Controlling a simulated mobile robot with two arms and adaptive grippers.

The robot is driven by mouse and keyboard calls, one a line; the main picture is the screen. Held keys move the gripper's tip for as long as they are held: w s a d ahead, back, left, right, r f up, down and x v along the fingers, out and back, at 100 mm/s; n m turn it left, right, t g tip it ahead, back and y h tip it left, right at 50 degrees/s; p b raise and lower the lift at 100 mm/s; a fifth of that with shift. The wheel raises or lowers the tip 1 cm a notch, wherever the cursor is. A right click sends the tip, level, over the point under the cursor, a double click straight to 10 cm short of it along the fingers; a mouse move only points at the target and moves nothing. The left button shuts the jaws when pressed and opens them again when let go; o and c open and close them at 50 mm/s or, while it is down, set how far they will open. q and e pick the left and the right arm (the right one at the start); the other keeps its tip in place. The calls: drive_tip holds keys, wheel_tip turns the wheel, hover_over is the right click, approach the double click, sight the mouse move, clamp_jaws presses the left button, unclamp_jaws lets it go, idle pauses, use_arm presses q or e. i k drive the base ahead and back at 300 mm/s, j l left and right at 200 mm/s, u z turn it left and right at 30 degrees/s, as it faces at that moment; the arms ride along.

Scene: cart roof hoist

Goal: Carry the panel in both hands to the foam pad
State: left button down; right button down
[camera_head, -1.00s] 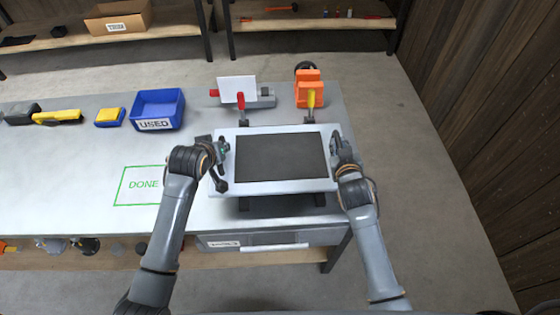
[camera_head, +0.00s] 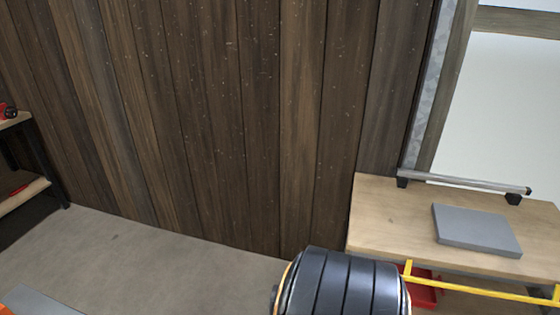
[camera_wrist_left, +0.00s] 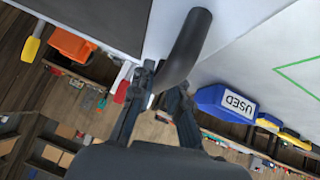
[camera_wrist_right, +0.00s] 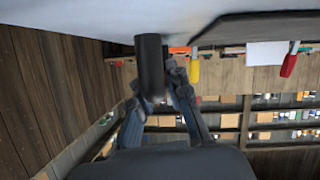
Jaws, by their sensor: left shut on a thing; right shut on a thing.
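The panel, white with a dark centre, fills the upper part of the left wrist view (camera_wrist_left: 158,28) and of the right wrist view (camera_wrist_right: 100,14). My left gripper (camera_wrist_left: 160,88) is shut on the black curved handle (camera_wrist_left: 190,45) at one side of the panel. My right gripper (camera_wrist_right: 160,92) is shut on the other black handle (camera_wrist_right: 150,62). A flat grey slab, which looks like the foam pad (camera_head: 475,230), lies bare on a wooden bench at the right of the head view. The panel and both grippers are outside the head view.
The wooden bench (camera_head: 385,215) has a metal rail (camera_head: 465,183) along its back and a yellow bar (camera_head: 480,289) at its front. A red bin (camera_head: 425,290) sits below. A plank wall (camera_head: 200,120) stands behind. Bare floor (camera_head: 150,250) lies left of the bench.

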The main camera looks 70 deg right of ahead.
sight(475, 225)
drive_tip(key=z, duration=2.3)
drive_tip(key=l+z, duration=0.15)
drive_tip(key=z, duration=0.2)
drive_tip(key=l+z, duration=0.15)
drive_tip(key=z, duration=0.2)
drive_tip(key=i+l+z, duration=0.1)
drive_tip(key=z, duration=0.3)
drive_tip(key=i+l, duration=0.2)
drive_tip(key=i, duration=0.15)
drive_tip(key=i+l, duration=0.25)
drive_tip(key=i, duration=0.6)
